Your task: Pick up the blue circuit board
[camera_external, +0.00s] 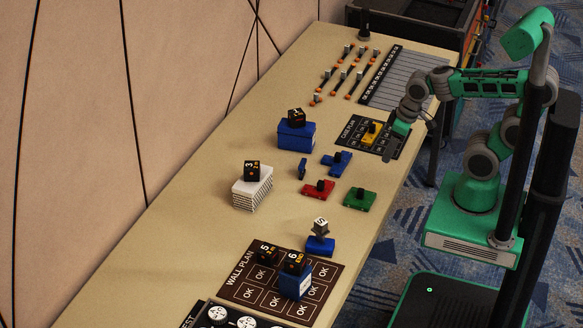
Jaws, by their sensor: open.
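A small flat blue piece (336,164) with a raised block on top lies on the table, just above the red and green pieces; it looks like the blue circuit board. A thinner blue piece (302,169) stands a little to its left. My gripper (392,131) is at the table's right side, beside the yellow piece (371,134) on the dark case plan mat (354,139). It is up and to the right of the blue pieces, apart from them. Its fingertips are small and partly hidden, and I see nothing held in it.
A red piece (318,188) and a green piece (359,198) lie close below. A blue box (296,136) with a black cube and a white stack (252,187) stand left. The wall plan mat (240,292) is at the front. Bare tabletop (205,245) lies front left.

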